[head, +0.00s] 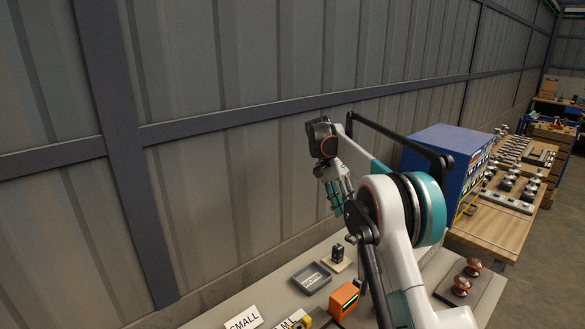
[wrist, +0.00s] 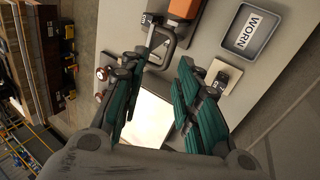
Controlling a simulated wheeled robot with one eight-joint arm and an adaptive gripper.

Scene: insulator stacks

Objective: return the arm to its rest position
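My gripper (head: 338,203) hangs from my raised arm above the bench in the head view, with its teal fingers pointing down. A pale flat panel (wrist: 150,118) shows beyond the gap between the fingers. The arm is bent, with its elbow to the right of the gripper in the head view. The gripper is clear of the bench top.
The bench holds a grey tray marked WORN (head: 322,278), an orange box (head: 344,299), a small black part on a pale base (head: 338,252) and brown insulators (head: 467,275). A blue cabinet (head: 430,150) stands behind the arm. A metal wall (head: 240,190) runs along the back.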

